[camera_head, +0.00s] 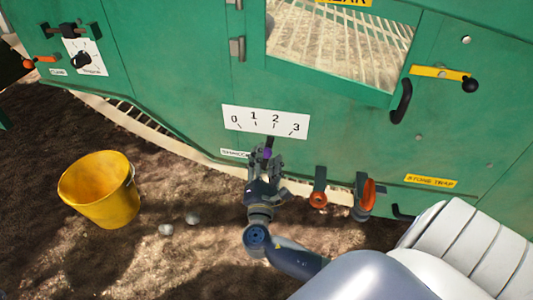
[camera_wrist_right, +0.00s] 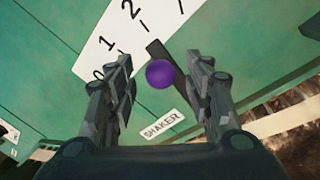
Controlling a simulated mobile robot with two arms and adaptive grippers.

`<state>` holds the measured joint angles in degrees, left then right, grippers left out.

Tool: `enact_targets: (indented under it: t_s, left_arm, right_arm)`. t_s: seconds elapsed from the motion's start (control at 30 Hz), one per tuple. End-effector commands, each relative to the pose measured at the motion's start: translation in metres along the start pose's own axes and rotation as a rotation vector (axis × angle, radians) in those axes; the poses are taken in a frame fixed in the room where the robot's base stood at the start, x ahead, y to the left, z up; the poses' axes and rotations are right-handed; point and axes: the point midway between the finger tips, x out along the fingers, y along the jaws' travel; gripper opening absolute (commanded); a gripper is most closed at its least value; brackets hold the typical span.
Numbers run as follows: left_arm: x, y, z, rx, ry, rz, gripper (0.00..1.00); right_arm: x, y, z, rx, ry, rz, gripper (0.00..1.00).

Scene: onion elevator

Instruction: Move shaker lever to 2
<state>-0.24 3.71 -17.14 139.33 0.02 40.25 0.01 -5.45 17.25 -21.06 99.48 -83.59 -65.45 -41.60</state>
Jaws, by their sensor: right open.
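The shaker lever (camera_wrist_right: 153,49) is a dark bar with a purple knob (camera_wrist_right: 160,74); the knob also shows in the head view (camera_head: 267,154). The white scale plate (camera_head: 290,122) above it is marked 0, 1, 2, 3. The lever's upper end lies near the marks for 1 and 2, seemingly closer to 2; I cannot tell exactly. My right gripper (camera_wrist_right: 162,85) is open, with one finger on each side of the knob, apart from it in the wrist view. In the head view my right gripper (camera_head: 266,158) partly hides the lever. My left gripper is out of view.
A SHAKER label (camera_wrist_right: 162,125) sits below the lever. Orange-ended handles (camera_head: 318,199) (camera_head: 368,194) hang right of my gripper. A yellow bucket (camera_head: 97,190) stands on the soil at left. A yellow-backed lever (camera_head: 440,73) is at upper right.

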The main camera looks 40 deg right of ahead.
Motion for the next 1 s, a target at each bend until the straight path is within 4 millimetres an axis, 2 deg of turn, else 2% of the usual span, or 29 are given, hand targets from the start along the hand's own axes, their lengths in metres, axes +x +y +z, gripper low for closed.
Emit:
enact_targets:
  t_s: [0.2, 0.4, 0.6, 1.0]
  left_arm:
    - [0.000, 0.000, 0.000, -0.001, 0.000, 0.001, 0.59]
    - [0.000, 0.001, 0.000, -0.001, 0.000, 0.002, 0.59]
    - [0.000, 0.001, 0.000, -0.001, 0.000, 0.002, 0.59]
    - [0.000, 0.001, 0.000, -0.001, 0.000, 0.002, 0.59]
  right_arm:
    - [-0.050, -0.001, -0.001, 0.001, 0.005, -0.002, 0.47]
    - [-0.083, -0.001, -0.001, 0.001, 0.003, -0.001, 0.47]
    - [-0.096, 0.000, -0.001, 0.002, 0.002, 0.000, 0.47]
    - [-0.096, 0.000, -0.001, 0.001, 0.001, 0.001, 0.47]
